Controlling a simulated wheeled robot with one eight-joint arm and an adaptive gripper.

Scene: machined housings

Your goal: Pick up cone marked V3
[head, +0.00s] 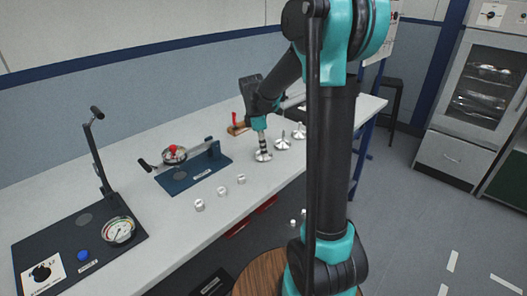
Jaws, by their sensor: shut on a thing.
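Three metallic cones with wide round bases stand in a row along the right part of the white workbench (215,215). My gripper (262,147) points straight down and is shut on the nearest cone (263,156). The cone's flared base shows below the fingers; its upper part is hidden by them. The base looks at or very near the bench top; I cannot tell if there is a gap. The middle cone (283,144) and the far cone (299,133) stand upright to the right. Any V3 marking is too small to read.
Several small silver cylinders (222,191) stand near the front edge. A blue fixture (195,176) with a lever is left of my gripper. A dark plate (75,245) with a gauge and tall handle fills the left end. A red-handled item (236,122) is behind.

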